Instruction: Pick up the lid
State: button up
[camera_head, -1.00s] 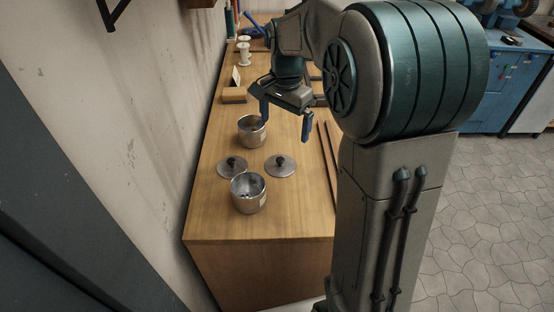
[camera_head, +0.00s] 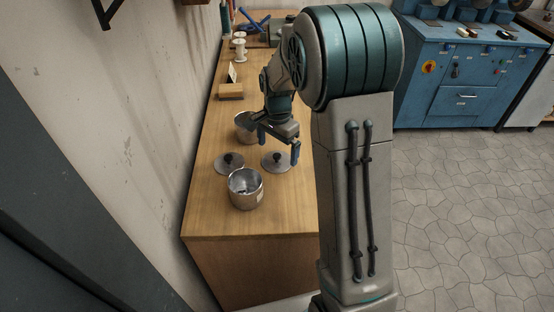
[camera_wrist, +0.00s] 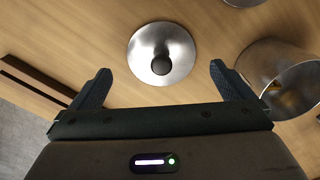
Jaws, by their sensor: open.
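Two round metal lids with dark knobs lie on the wooden bench. The right lid (camera_head: 272,166) lies just below my gripper in the head view. The left lid (camera_head: 229,164) lies apart from it, near the wall side. My gripper (camera_head: 279,149) is open and empty above the bench. In the wrist view, a lid (camera_wrist: 163,52) with its black knob lies ahead of and between the open fingers of my gripper (camera_wrist: 160,85), not touched by them. A metal pot (camera_head: 246,190) stands open at the front with small dark things inside. A second pot (camera_head: 243,124) is partly hidden behind my gripper.
The wooden bench (camera_head: 215,210) runs along the wall, with bare wood at its front end. A block with a card (camera_head: 231,91) and white spools (camera_head: 239,50) stand farther back. In the wrist view, a pot (camera_wrist: 281,72) is close to the right finger. A blue cabinet (camera_head: 470,85) stands at right.

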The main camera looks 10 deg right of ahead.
aim_at(277, 155)
notch_tip(277, 155, down, 3)
jog(key=shift+w+f, duration=0.1)
jog(key=shift+f, duration=0.05)
jog(key=c, duration=0.9)
jog(key=shift+r, duration=0.2)
